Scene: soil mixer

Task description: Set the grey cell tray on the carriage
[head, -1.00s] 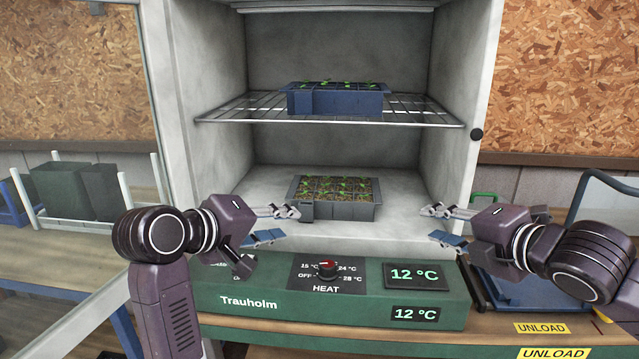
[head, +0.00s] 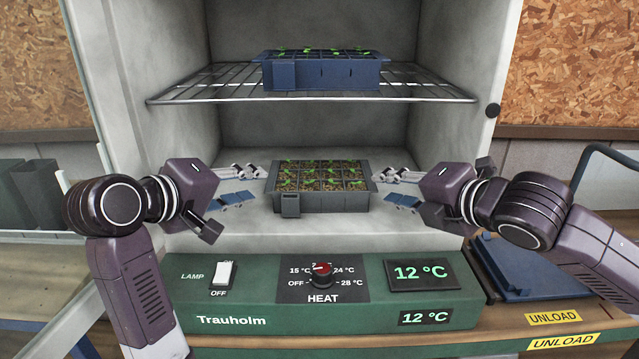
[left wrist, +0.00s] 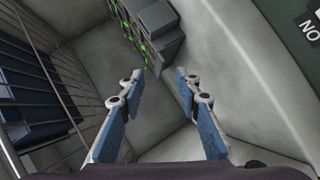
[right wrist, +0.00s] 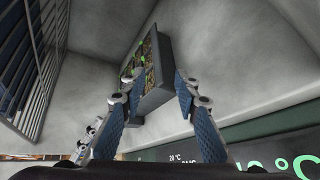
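The grey cell tray (head: 335,202), filled with soil and small green seedlings, sits on the floor of the heating cabinet. It also shows in the left wrist view (left wrist: 165,47) and the right wrist view (right wrist: 160,85). My left gripper (head: 255,183) is open at the tray's left end, close to it. My right gripper (head: 385,188) is open at the tray's right end, with its fingers around or very near the end wall; contact cannot be told. The carriage cannot be made out in these views.
A blue cell tray (head: 322,72) with seedlings stands on the wire shelf (head: 425,88) above. The green control panel (head: 250,285) with a red-topped heat knob (head: 321,270) runs below the opening. A blue flat object (head: 525,265) lies on the bench at right, near UNLOAD labels.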

